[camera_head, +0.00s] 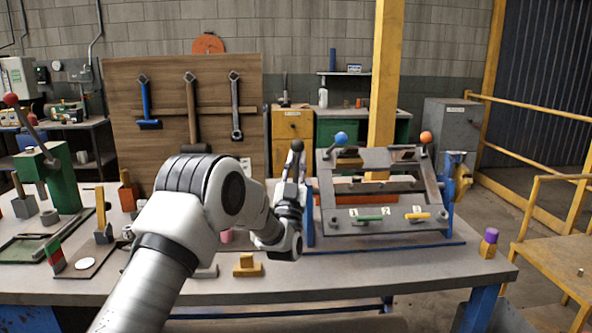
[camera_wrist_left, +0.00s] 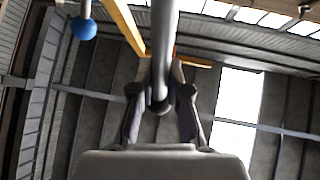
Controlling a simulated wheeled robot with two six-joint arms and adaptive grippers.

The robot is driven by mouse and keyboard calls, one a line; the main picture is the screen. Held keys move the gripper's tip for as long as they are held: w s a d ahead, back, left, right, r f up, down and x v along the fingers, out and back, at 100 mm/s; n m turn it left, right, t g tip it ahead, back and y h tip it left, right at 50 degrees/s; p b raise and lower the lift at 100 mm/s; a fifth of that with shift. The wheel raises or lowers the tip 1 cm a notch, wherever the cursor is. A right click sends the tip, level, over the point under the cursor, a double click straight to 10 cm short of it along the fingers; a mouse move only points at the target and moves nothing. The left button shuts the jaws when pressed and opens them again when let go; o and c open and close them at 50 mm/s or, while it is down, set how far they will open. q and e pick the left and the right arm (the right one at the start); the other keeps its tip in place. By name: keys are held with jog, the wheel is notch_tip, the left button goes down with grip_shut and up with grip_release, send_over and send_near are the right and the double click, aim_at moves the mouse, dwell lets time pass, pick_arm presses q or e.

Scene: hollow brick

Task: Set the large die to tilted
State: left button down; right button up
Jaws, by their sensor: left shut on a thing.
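The tilted grey frame (camera_head: 345,213), with blue side supports, stands on the bench right of centre; I cannot tell which part is the large die. Levers with a blue ball (camera_head: 341,138) and an orange ball (camera_head: 426,137) rise from it. My left gripper (camera_head: 296,168) points up at the frame's left side, shut on a grey lever with a dark knob (camera_head: 297,146). In the left wrist view the grey lever (camera_wrist_left: 164,45) runs down between the two fingers (camera_wrist_left: 160,110), and the blue ball (camera_wrist_left: 84,28) is at upper left. My right gripper is out of view.
A green press (camera_head: 52,180) stands at far left. A purple-topped peg (camera_head: 489,243) is near the right edge. The bench front right of centre is clear.

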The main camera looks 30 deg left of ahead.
pick_arm(q)
jog(key=shift+s, duration=0.1)
dwell(0.5)
jog(key=c, duration=1.1)
grip_release()
jog(key=shift+d, duration=0.1)
jog(key=shift+c, duration=0.2)
jog(key=shift+f, duration=0.1)
jog(key=v, duration=1.1)
jog(key=shift+s+f, duration=0.2)
jog(key=shift+f, duration=0.2)
